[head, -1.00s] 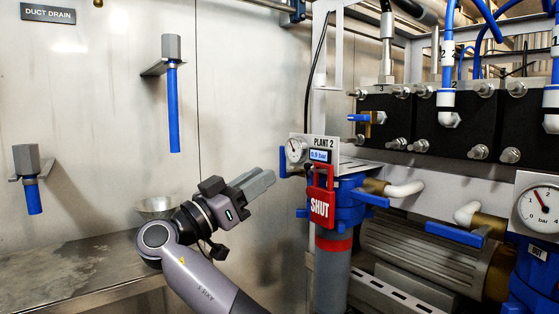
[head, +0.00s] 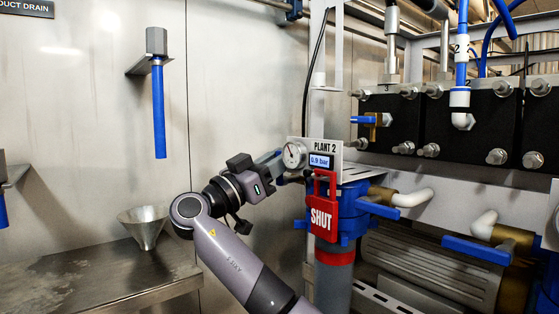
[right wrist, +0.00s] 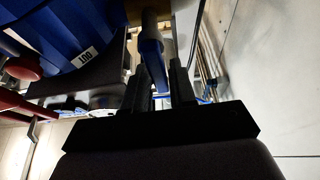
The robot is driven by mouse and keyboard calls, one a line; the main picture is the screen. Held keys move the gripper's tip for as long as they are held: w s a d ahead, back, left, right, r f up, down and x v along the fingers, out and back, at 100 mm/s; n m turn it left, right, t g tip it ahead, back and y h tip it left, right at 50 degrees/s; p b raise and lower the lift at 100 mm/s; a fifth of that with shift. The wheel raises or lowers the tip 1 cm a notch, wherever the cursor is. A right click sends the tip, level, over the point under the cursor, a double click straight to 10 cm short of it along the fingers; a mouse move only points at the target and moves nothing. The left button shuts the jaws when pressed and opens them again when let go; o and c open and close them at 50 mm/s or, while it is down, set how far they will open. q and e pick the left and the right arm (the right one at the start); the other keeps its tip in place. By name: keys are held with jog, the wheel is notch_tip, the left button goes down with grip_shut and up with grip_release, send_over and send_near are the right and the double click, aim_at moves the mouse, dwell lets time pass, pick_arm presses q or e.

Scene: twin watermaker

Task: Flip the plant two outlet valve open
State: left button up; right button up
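The Plant 2 assembly has a blue valve body (head: 352,212) on a grey pipe, below a panel marked PLANT 2 (head: 325,152). A red tag reading SHUT (head: 322,216) hangs on its front. My right gripper (head: 277,163) is at the left edge of the panel, its fingertips partly hidden there. In the right wrist view a blue lever (right wrist: 151,55) runs between the two fingers of my right gripper (right wrist: 158,82). The fingers are apart, with a gap visible beside the lever. A blue body (right wrist: 65,35) with an upside-down label is at upper left. My left gripper is not in view.
The panel carries a round gauge (head: 294,154) and a display reading 0.9 bar (head: 320,161). Other blue handles (head: 476,248) stick out at right. A metal funnel (head: 144,222) stands on the steel bench (head: 95,283) at left. Open space lies before the wall.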

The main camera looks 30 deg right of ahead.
jog(key=shift+d, duration=0.1)
grip_shut()
